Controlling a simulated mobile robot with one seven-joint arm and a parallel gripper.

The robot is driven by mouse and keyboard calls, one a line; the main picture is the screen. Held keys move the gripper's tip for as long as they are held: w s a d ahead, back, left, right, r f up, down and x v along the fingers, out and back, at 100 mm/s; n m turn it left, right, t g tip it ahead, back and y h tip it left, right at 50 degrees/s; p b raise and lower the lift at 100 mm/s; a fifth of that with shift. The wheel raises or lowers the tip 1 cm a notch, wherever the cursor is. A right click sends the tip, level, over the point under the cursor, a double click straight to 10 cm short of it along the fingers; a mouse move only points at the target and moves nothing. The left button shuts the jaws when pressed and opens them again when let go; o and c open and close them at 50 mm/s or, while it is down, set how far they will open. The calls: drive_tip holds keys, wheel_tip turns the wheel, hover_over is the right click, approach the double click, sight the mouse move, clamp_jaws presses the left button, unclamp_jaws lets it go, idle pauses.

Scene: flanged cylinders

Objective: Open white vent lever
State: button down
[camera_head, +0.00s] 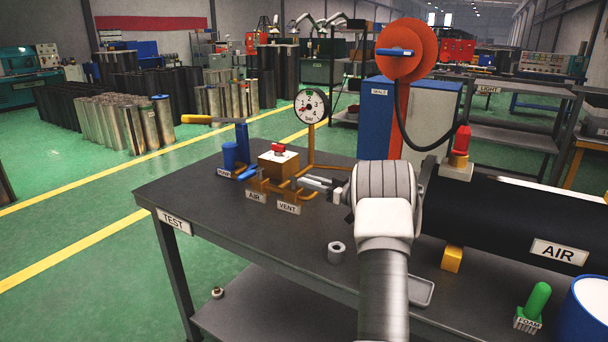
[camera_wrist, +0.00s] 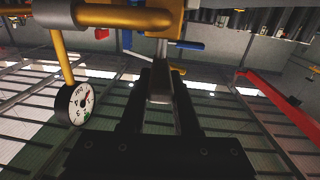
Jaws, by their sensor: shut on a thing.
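The test rig stands on the table, with an orange block, orange pipes and a VENT label (camera_head: 288,208) at its front. In the wrist view, the dark fingers of my gripper (camera_wrist: 158,90) are closed around the pale vent lever (camera_wrist: 160,82). The lever runs from the pipework at the top down between the fingers.
A pressure gauge (camera_head: 311,106) rises on an orange pipe behind my gripper; it also shows in the wrist view (camera_wrist: 75,104). A red knob (camera_head: 278,148), AIR label (camera_head: 255,196) and blue pump (camera_head: 232,156) are close left. A black AIR cylinder (camera_head: 500,220) lies right. A metal ring (camera_head: 336,252) sits in front.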

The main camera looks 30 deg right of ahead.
drive_tip(key=shift+w+d+n+g+y+p, duration=0.1)
drive_tip(key=shift+d+n+g+y+p, duration=0.2)
drive_tip(key=shift+n+y, duration=0.3)
drive_tip(key=c, duration=0.6)
unclamp_jaws()
drive_tip(key=shift+c, duration=0.2)
drive_tip(key=shift+a+f, duration=0.1)
drive_tip(key=shift+a, duration=0.05)
